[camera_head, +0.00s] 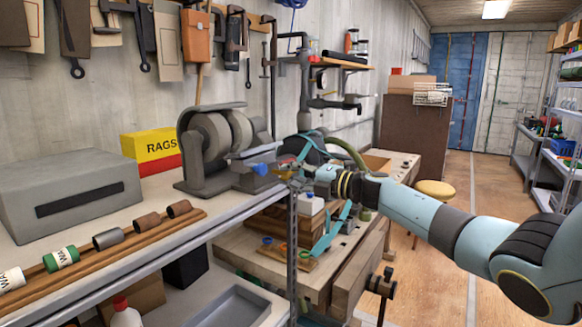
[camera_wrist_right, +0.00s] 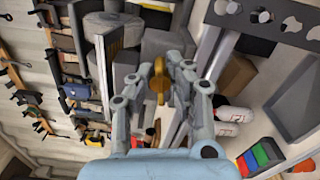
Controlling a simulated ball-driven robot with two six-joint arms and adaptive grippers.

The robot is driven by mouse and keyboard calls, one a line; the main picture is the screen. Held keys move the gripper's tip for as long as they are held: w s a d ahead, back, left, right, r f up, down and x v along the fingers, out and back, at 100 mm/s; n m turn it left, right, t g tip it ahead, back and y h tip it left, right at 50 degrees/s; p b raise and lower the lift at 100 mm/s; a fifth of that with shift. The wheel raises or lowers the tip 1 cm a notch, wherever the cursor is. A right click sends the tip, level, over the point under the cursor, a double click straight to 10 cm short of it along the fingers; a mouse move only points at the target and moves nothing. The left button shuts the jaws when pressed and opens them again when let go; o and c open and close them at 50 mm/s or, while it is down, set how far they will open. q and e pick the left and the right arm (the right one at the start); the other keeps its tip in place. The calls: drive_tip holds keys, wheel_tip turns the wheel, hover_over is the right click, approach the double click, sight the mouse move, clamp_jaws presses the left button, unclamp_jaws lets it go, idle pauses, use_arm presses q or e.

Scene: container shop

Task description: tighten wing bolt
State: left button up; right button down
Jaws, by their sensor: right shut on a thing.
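A brass-coloured wing bolt (camera_wrist_right: 158,82) shows in the right wrist view between the fingertips of my right gripper (camera_wrist_right: 160,76). The gripper is shut on it, with one finger on either side. In the head view my right gripper (camera_head: 284,170) is at the front right of the grey bench grinder (camera_head: 199,150), by its tool rest. The wing bolt cannot be made out there. The grinder wheels also show at the top of the wrist view (camera_wrist_right: 113,25). My left gripper is in neither view.
A grey slotted box (camera_head: 75,190) and a yellow RAGS box (camera_head: 153,148) stand on the bench left of the grinder. A wooden rack (camera_head: 130,252) with several rolls lies along the front edge. A metal post (camera_head: 292,245) stands below my right gripper.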

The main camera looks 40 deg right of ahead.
drive_tip(key=shift+m+p, duration=0.6)
drive_tip(key=shift+m, duration=0.6)
drive_tip(key=c, duration=1.5)
unclamp_jaws()
drive_tip(key=shift+d+f, duration=0.1)
drive_tip(key=shift+s, duration=0.1)
drive_tip(key=v, duration=1.1)
drive_tip(key=shift+s+d, duration=0.2)
drive_tip(key=shift+s, duration=0.15)
